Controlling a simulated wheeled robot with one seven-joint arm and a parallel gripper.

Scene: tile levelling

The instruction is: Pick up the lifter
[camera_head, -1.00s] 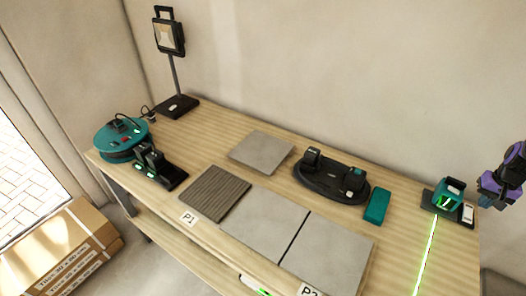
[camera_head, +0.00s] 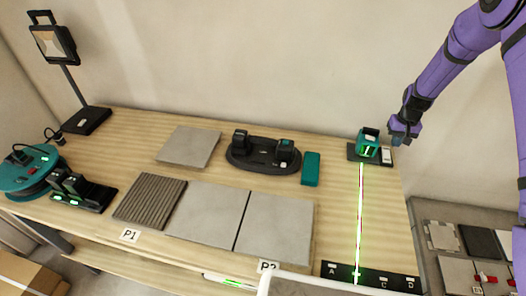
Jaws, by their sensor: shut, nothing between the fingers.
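What looks like the lifter is a black oval device (camera_head: 262,154) with two upright black blocks on it. It lies on the wooden table (camera_head: 120,130) behind the pale tiles, in the middle of the head view. My gripper (camera_head: 401,136) is at the right end of the table, beside the green laser device and well to the right of the lifter. It is small and dark in the view. Its fingers are shut and empty.
A teal block (camera_head: 311,169) lies right of the lifter. The laser device (camera_head: 368,143) casts a green line forward. Large grey tiles (camera_head: 275,228), a ribbed tile (camera_head: 150,201) and a grey tile (camera_head: 188,146) lie around. A lamp (camera_head: 53,45) and teal reel (camera_head: 25,170) stand left.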

